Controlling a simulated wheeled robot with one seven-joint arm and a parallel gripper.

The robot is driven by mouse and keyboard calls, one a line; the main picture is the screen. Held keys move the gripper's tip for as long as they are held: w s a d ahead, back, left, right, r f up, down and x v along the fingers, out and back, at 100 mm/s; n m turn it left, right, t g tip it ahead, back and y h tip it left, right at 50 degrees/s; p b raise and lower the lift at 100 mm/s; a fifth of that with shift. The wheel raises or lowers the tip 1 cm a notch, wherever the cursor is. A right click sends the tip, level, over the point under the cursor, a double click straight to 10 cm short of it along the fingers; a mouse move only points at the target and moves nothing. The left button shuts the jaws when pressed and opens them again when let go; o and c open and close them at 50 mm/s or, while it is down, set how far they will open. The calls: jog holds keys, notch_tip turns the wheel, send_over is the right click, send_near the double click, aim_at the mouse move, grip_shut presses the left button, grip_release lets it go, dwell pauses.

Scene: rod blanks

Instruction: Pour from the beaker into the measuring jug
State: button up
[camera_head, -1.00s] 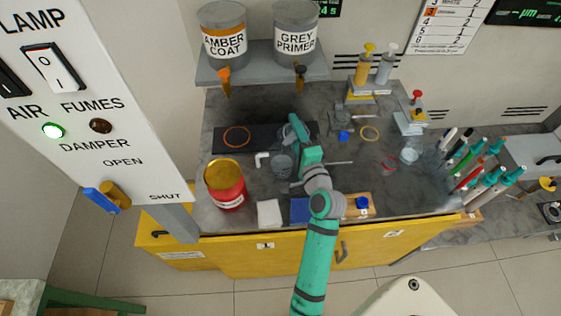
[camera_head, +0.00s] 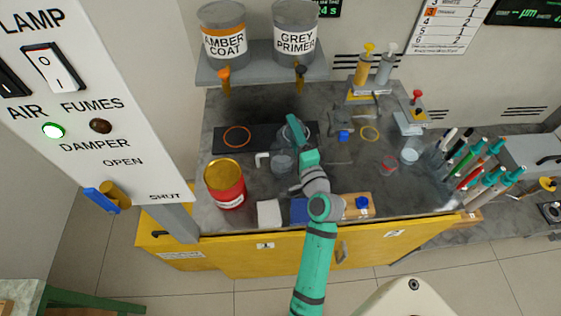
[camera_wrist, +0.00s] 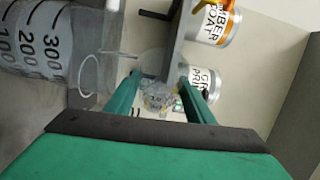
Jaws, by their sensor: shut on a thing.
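The measuring jug (camera_head: 283,163) is clear and stands on the grey bench. In the wrist view its wall with 100, 200 and 300 marks (camera_wrist: 38,45) fills the upper left, close to the fingers. My gripper (camera_head: 294,128) is above and just behind the jug. In the wrist view my gripper's green fingers (camera_wrist: 160,97) are shut on the clear beaker (camera_wrist: 158,95), which shows between them. The wrist view is rolled sideways, so the gripper is turned over. Whether liquid is leaving the beaker cannot be told.
A red tin (camera_head: 226,186) with an amber top stands left of the jug. A dark mat (camera_head: 225,140) with an orange ring lies behind. A shelf (camera_head: 262,71) with two paint cans overhangs the back. A wooden block (camera_head: 357,207) and a marker rack are to the right.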

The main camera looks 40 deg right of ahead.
jog(key=shift+a+r+n, duration=0.1)
jog(key=shift+n, duration=0.2)
dwell(0.5)
dwell(1.5)
jog(key=shift+d+m+g, duration=0.35)
jog(key=shift+m+g, duration=0.15)
jog(key=shift+m, duration=0.6)
jog(key=shift+w, duration=0.15)
